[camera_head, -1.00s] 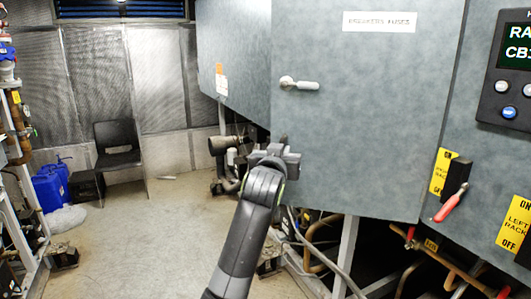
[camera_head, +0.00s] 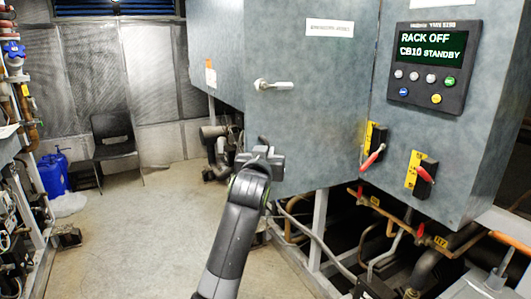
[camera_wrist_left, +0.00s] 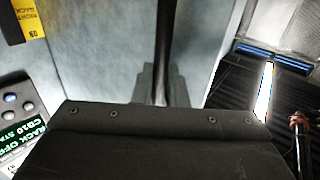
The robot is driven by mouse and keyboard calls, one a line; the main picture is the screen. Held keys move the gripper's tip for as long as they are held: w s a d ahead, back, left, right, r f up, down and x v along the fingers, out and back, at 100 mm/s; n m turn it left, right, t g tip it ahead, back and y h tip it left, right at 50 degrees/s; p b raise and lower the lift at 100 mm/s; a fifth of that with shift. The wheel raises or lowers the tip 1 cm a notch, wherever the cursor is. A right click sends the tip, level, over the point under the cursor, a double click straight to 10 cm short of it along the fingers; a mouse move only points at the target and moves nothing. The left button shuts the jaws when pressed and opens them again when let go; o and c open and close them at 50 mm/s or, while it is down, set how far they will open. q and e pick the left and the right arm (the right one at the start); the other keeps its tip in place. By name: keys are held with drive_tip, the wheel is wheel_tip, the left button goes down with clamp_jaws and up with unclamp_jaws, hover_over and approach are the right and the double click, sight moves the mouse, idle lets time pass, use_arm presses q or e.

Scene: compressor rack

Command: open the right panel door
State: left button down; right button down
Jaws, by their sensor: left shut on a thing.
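The right panel door (camera_head: 320,110) is a grey sheet-metal door with a white label and a light lever handle (camera_head: 273,85) near its left edge. My left gripper (camera_head: 262,155) is in front of the door's lower left part, below the handle and apart from it. In the left wrist view my fingers (camera_wrist_left: 160,85) are shut around a dark upright strip (camera_wrist_left: 165,40), which looks like the door's edge. The fingertips and exact contact are partly hidden. I cannot tell how far the door stands open. My right gripper is not in view.
A control panel with a lit display (camera_head: 435,65) and red-handled switches (camera_head: 372,157) are on the right. Pipes and frame posts (camera_head: 318,230) lie below the cabinet.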

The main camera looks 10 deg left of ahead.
use_arm(q)
drive_tip(key=shift+s+d+r, duration=0.1)
drive_tip(key=shift+s+d, duration=0.2)
drive_tip(key=c, duration=1.6)
unclamp_jaws()
drive_tip(key=shift+o, duration=0.2)
drive_tip(key=shift+w+d, duration=0.1)
drive_tip(key=shift+d, duration=0.05)
